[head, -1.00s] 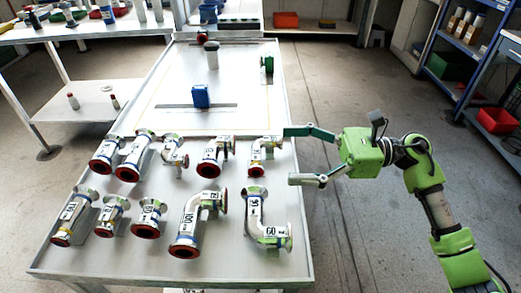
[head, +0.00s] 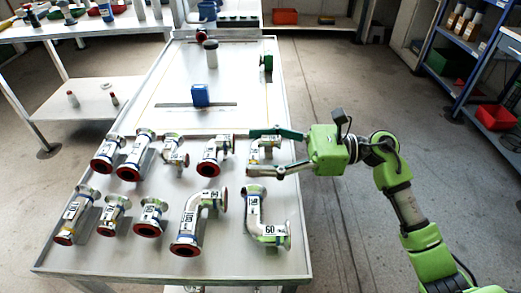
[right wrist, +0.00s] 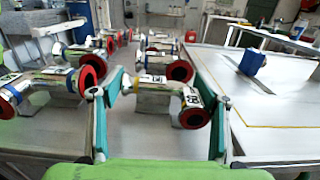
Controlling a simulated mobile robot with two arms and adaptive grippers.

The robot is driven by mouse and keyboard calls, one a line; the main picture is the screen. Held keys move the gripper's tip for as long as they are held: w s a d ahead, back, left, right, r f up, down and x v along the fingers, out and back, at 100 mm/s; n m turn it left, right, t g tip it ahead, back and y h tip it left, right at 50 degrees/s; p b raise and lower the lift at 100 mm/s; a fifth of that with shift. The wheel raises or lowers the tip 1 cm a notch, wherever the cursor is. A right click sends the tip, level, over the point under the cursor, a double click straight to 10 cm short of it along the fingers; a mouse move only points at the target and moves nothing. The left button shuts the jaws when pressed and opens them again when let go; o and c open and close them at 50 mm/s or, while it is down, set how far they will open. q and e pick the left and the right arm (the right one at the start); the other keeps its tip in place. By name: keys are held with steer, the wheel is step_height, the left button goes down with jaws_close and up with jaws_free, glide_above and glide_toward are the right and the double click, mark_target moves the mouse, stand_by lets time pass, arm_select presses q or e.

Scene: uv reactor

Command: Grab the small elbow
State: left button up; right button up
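The small elbow (head: 268,144), a short bent metal pipe with a label, lies at the right end of the far pipe row on the table. It also shows in the right wrist view (right wrist: 160,88), crosswise between my fingers with a dark red-rimmed end at the right. My right gripper (head: 265,153) is open, reaching in from the right; its two green-grey fingers are spread on the far and near sides of the elbow. The far fingertip partly covers the elbow in the head view. I cannot tell whether either finger touches it. My left gripper is not in view.
A larger elbow (head: 253,213) lies just nearer the front than the right gripper. Another pipe (head: 214,152) lies left of the small elbow. Several more pipes fill two rows to the left. A blue block (head: 200,95) stands farther back; the table between is mostly clear.

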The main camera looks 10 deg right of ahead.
steer(key=shift+c, duration=1)
steer(key=shift+r, duration=0.1)
